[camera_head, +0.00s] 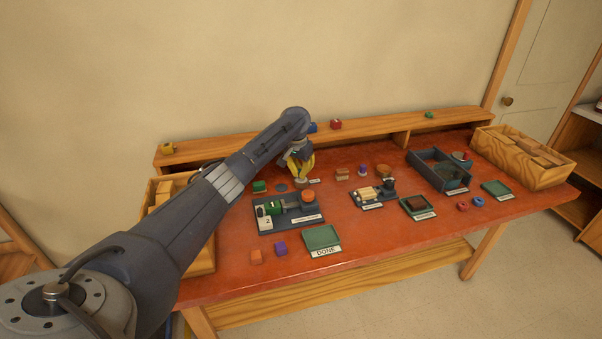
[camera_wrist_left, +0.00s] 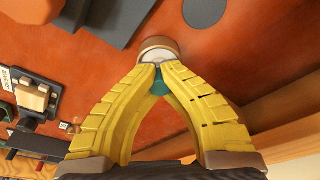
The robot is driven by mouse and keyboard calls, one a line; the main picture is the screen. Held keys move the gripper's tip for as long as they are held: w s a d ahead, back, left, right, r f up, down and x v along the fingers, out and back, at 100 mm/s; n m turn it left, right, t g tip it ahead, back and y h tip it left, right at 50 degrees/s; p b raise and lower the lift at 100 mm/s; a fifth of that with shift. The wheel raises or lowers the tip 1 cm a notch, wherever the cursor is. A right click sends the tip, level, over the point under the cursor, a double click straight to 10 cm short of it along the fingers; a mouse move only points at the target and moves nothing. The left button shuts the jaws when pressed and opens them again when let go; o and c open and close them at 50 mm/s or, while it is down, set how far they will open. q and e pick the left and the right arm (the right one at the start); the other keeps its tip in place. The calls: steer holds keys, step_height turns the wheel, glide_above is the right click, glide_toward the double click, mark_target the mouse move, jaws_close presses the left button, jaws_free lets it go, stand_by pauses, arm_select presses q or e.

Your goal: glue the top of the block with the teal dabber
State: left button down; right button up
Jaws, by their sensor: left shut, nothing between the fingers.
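My left gripper (camera_head: 299,173) has yellow fingers that come together at the tips, with nothing held between them. In the wrist view the tips (camera_wrist_left: 159,66) meet at the rim of a small round brown pot with a pale top (camera_wrist_left: 158,47). A teal piece (camera_wrist_left: 160,86), perhaps the dabber, shows in the gap between the fingers; most of it is hidden. Which block the task means is unclear; cream wooden pieces (camera_head: 368,192) sit on a small dark fixture (camera_head: 373,203) right of the gripper. My right gripper is out of view.
A larger dark fixture (camera_head: 290,221) with a green part stands nearer the front. A green DONE tray (camera_head: 321,237) lies beside it. A dark open box (camera_head: 438,172) and wooden bin (camera_head: 519,157) stand right.

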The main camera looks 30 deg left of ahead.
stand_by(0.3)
arm_select(q)
steer(key=shift+r, duration=3.5)
